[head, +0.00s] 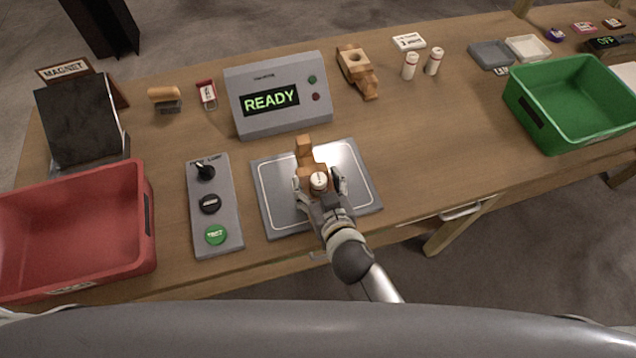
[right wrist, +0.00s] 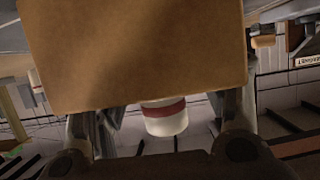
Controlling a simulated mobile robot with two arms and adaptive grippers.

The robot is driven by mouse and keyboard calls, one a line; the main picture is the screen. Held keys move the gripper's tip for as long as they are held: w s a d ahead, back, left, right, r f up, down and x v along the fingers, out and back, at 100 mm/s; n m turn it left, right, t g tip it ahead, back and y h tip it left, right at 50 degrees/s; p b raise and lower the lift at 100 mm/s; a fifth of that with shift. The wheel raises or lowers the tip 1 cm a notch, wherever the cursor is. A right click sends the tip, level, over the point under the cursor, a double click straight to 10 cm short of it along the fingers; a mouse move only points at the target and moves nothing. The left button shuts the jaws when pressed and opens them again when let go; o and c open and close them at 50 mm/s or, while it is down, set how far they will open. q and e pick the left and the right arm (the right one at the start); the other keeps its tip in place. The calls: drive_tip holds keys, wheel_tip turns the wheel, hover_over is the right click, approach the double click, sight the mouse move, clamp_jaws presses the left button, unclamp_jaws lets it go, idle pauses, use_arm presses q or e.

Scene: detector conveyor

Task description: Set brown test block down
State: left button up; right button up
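The brown test block (head: 305,152) is over the grey plate with a white outline (head: 269,205), in front of the display box. A small white bottle-like piece (head: 319,181) shows against the block. My right gripper (head: 321,186) has a finger on either side of the block and appears shut on it. In the right wrist view the block (right wrist: 140,55) fills the upper middle and hides the fingertips. Below it the white piece with a red band (right wrist: 165,117) shows between the fingers. Whether the block touches the plate is hidden. My left gripper is not in view.
A display box (head: 280,92) reading READY stands behind the plate. A control panel (head: 225,190) with a green button is to the left. A red bin (head: 150,240) is at the far left, a green bin (head: 545,125) at right. Another wooden piece (head: 357,75) lies behind. Table right of the plate is clear.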

drive_tip(key=o, duration=0.3)
drive_tip(key=shift+r, duration=0.15)
drive_tip(key=shift+s, duration=0.15)
drive_tip(key=shift+b+v, duration=1)
drive_tip(key=shift+v, duration=4.9)
drive_tip(key=shift+d, duration=0.1)
